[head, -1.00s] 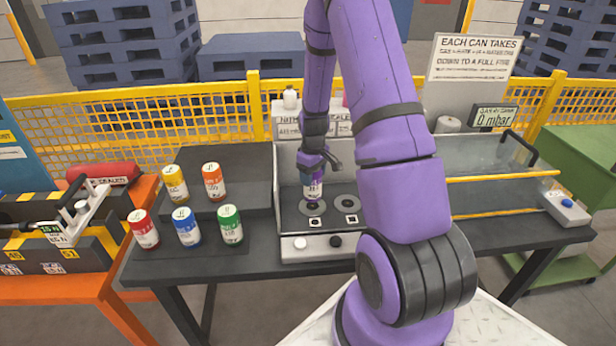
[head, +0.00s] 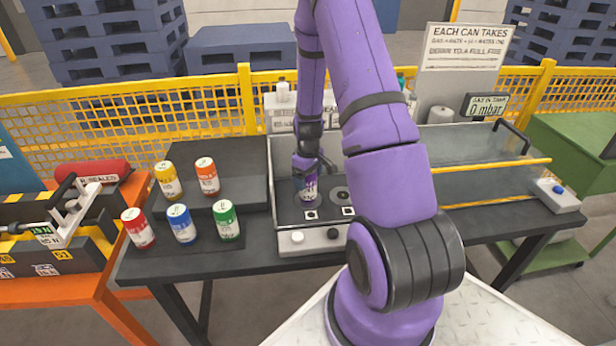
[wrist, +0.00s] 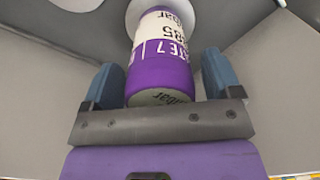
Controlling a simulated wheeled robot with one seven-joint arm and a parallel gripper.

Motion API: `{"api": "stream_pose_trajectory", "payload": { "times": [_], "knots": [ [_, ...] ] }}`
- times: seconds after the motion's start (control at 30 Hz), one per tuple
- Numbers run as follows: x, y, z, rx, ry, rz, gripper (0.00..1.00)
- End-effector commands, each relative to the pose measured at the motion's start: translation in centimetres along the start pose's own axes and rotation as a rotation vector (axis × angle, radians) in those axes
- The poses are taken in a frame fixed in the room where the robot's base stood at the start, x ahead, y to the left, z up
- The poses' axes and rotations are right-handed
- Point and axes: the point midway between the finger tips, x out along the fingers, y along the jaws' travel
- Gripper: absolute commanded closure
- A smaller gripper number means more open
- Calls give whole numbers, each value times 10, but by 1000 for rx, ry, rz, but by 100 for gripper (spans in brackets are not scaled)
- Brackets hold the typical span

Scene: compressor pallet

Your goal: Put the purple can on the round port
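The purple can (head: 308,190) stands upright on the left of two pale disc-shaped ports in the open-fronted machine. Its white label and purple band show in the wrist view (wrist: 162,65). A pale disc (wrist: 172,6) shows at the can's far end; the port's opening is hidden under the can. The right port (head: 342,194) is bare, with a dark centre. My gripper (head: 308,172) is around the can's upper part from above. In the wrist view its two blue-grey fingers (wrist: 163,75) stand either side of the can, with a narrow gap showing; it looks open.
Yellow (head: 168,180), orange (head: 207,177), red (head: 138,229), blue (head: 181,224) and green (head: 228,220) cans stand on dark steps to the left. The machine's clear side wall (head: 271,185) is close to my gripper. A gauge (head: 486,106) reads 0 mbar.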

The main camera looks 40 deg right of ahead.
Motion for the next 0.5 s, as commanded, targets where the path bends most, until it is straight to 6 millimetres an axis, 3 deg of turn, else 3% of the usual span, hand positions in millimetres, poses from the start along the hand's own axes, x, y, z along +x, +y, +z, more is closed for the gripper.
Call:
{"api": "stream_pose_trajectory", "payload": {
  "times": [0.27, 0.5],
  "knots": [
    [-8, 0, 0, 0, 1, 1, 16],
    [-44, 0, -1, -1, 4, 3, 16]
  ]
}}
